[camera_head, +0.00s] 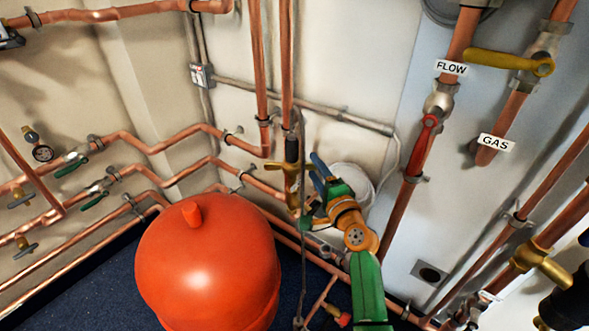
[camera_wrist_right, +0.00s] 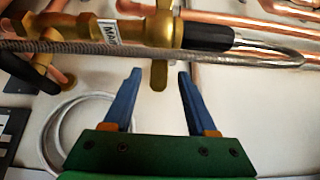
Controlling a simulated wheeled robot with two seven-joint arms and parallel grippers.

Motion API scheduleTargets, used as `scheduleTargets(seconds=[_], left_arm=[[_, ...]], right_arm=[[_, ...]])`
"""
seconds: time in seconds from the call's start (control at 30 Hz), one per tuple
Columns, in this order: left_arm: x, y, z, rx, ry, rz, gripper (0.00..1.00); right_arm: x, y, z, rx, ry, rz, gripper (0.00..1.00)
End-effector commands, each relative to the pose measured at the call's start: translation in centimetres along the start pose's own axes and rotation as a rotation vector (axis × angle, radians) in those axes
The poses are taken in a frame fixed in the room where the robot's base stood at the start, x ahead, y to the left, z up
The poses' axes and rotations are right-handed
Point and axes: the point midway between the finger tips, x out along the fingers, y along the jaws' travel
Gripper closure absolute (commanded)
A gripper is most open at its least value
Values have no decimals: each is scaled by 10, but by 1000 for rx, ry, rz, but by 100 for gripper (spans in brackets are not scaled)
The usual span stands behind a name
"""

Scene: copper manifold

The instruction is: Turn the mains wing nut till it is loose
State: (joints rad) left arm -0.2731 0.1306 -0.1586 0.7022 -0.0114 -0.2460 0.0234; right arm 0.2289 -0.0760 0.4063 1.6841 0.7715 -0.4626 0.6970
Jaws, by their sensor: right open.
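The brass mains valve (camera_wrist_right: 155,32) carries a label that reads "MAI", partly cut off, in the right wrist view. Its brass wing nut (camera_wrist_right: 159,76) points down toward my gripper. In the head view the brass wing nut (camera_head: 292,181) shows small, on the vertical pipe right of the red tank. My right gripper (camera_wrist_right: 160,73) is open, with one blue finger on each side of the wing's lower end. A gap shows on both sides, so it looks untouched. In the head view my right gripper (camera_head: 310,172) is beside the valve. My left gripper is not in view.
A braided hose (camera_wrist_right: 70,47) crosses close in front of the valve. A red tank (camera_head: 207,262) stands left of my right arm. A white round container (camera_head: 352,182) is behind the gripper. Copper pipes run along the walls, with the red-handled flow valve (camera_head: 422,140) to the right.

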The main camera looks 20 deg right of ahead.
Motion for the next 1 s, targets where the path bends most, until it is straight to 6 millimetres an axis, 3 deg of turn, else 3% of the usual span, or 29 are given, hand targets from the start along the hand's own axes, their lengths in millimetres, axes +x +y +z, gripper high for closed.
scheduleTargets(seconds=[0.23, 0.57, 0.63, 0.8, 1.0], left_arm=[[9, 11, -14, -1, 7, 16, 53], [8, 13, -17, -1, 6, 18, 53], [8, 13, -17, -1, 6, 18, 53], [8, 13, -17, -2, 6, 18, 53], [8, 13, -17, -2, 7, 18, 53]], right_arm=[[41, 2, 1, -4, -2, 2, 43], [50, 1, 1, -7, -1, 4, 43], [50, 1, 1, -7, -1, 5, 53], [50, 1, 1, -7, -1, 5, 99], [50, 1, 1, -7, -2, 5, 100]])
